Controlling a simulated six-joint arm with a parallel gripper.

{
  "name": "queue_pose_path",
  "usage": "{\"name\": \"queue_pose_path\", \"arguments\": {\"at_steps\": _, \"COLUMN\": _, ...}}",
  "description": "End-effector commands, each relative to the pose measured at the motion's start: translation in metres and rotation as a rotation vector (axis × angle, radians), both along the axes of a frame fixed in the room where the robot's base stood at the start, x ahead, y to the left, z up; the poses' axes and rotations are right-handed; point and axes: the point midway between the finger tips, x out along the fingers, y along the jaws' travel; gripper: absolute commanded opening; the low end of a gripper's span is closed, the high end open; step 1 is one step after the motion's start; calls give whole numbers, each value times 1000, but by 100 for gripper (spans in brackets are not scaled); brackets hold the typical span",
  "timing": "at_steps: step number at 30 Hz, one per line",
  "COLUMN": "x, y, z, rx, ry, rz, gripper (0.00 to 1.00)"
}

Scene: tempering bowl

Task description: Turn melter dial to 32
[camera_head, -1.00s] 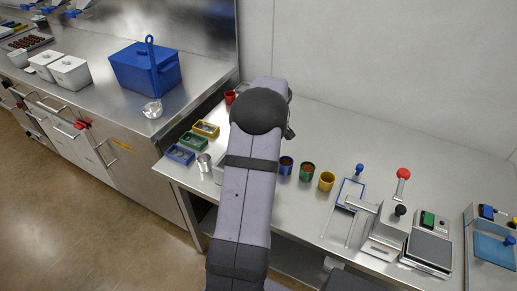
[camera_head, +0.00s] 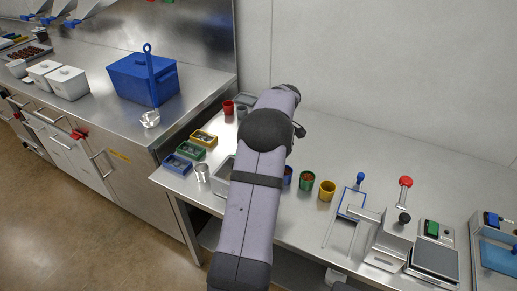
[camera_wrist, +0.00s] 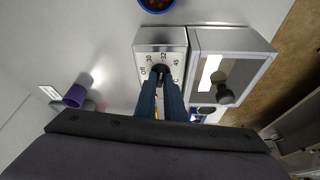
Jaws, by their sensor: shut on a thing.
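The melter dial (camera_wrist: 160,69) is a small dark knob on a silver panel (camera_wrist: 151,42) in the wrist view. Printed marks Off, 30, 32, 45 and °C run around it. The 32 mark is just above the knob. My gripper (camera_wrist: 161,76) reaches up from below with two dark blue fingers and is shut on the dial. The fingers cover part of the knob, so I cannot tell exactly which mark it points to. In the head view my arm hides the gripper and the dial.
A blue cup (camera_wrist: 157,4) stands beyond the panel; a purple cup (camera_wrist: 76,96) is at left. In the head view, green (camera_head: 306,182) and yellow cups (camera_head: 327,191) stand right of my arm.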

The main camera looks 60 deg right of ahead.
Motion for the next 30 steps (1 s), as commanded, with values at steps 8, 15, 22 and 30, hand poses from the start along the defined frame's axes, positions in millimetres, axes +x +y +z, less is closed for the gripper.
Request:
{"name": "queue_pose_path", "arguments": {"at_steps": 8, "x": 0, "y": 0, "z": 1, "rx": -2, "ry": 0, "rz": -1, "gripper": 28}}
{"name": "queue_pose_path", "arguments": {"at_steps": 15, "x": 0, "y": 0, "z": 1, "rx": -1, "ry": 0, "rz": -2, "gripper": 28}}
{"name": "queue_pose_path", "arguments": {"at_steps": 22, "x": -7, "y": 0, "z": 17, "rx": -3, "ry": 0, "rz": -2, "gripper": 28}}
{"name": "queue_pose_path", "arguments": {"at_steps": 30, "x": -21, "y": 3, "z": 51, "rx": -5, "ry": 0, "rz": -2, "gripper": 28}}
